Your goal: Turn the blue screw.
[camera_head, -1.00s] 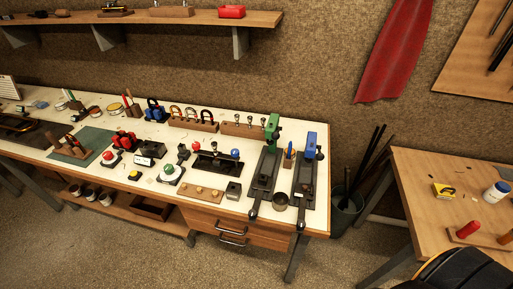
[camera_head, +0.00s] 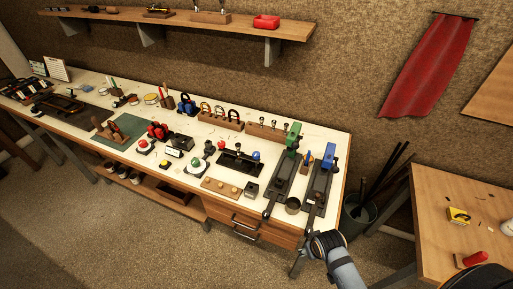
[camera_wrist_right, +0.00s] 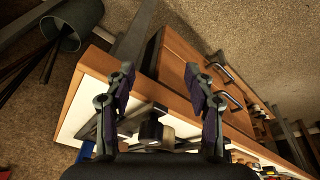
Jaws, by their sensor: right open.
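The blue-topped vise (camera_head: 321,181) stands at the right end of the bench, its long dark body pointing to the front edge. A dark screw end (camera_head: 312,209) shows at its front; I cannot make out a separate blue screw. In the head view my right arm comes in from the bottom, close to the bench's front right corner; its fingers are not clear there. In the wrist view my right gripper (camera_wrist_right: 158,80) is open and empty, its fingers apart over the bench edge. A dark round end (camera_wrist_right: 151,130) shows between the fingers. My left gripper is not in view.
A green-topped vise (camera_head: 285,172) stands left of the blue one, with a dark cup (camera_head: 293,205) between their front ends. Several tools and blocks crowd the bench (camera_head: 222,213) further left. A bin of rods (camera_head: 358,218) and a second table (camera_head: 430,210) stand right.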

